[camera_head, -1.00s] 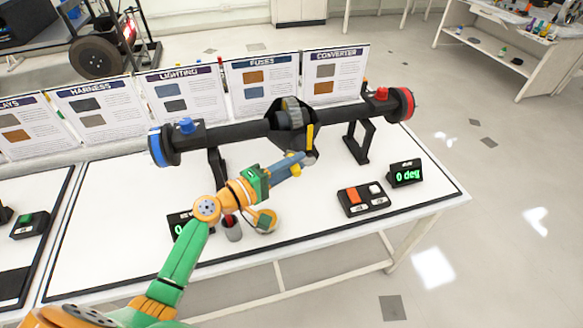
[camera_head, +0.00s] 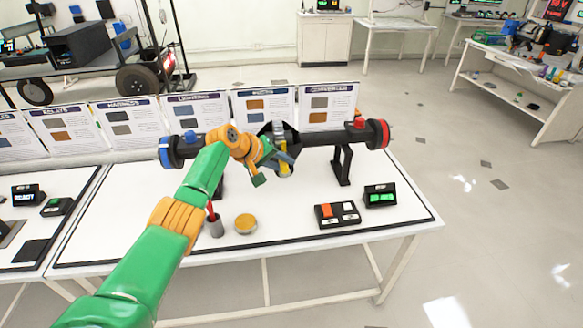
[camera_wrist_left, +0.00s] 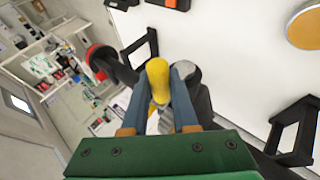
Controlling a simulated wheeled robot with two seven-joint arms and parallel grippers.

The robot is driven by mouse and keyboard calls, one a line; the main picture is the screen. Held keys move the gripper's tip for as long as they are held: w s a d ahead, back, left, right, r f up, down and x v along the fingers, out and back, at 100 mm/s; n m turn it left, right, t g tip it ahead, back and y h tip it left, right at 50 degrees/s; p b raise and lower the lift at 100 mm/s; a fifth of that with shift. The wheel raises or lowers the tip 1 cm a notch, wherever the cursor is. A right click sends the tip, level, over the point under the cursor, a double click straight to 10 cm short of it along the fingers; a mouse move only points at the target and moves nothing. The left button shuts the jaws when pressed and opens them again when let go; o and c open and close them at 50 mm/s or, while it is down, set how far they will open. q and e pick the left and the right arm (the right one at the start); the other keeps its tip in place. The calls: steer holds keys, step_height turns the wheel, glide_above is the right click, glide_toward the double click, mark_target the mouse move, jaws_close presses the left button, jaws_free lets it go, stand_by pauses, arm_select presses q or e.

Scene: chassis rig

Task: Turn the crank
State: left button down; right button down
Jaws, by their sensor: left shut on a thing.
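A black axle rig lies across the white table, with a blue left end (camera_head: 166,152) and a red right end (camera_head: 382,133). The crank is at the middle hub, and its yellow handle (camera_head: 284,160) shows there. My left gripper (camera_head: 273,156) is at this hub, its arm crossing in front of the axle's left half. In the left wrist view the two blue-grey fingers stand on either side of the yellow handle (camera_wrist_left: 158,78) and are shut on it. The arm partly hides the hub and the left stand. My right gripper is not in view.
A button box (camera_head: 337,214) and a green-lit display (camera_head: 380,196) stand at the table's right front. A grey cup (camera_head: 215,226) and an orange-topped round object (camera_head: 245,224) stand at the left front. Information boards (camera_head: 262,108) line the back.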

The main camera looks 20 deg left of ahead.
arm_select(q)
steer(key=shift+d, duration=0.25)
steer(key=shift+w+d+g+y, duration=0.15)
steer(key=shift+g+y, duration=0.25)
steer(key=shift+y, duration=0.1)
steer(key=shift+f, duration=0.2)
steer(key=c, duration=0.7)
jaws_free()
steer(key=shift+r, duration=0.15)
steer(key=shift+r+p, duration=0.2)
steer(key=shift+p, duration=0.2)
steer(key=v, duration=0.6)
steer(key=shift+s+r, duration=0.15)
steer(key=shift+s, duration=0.1)
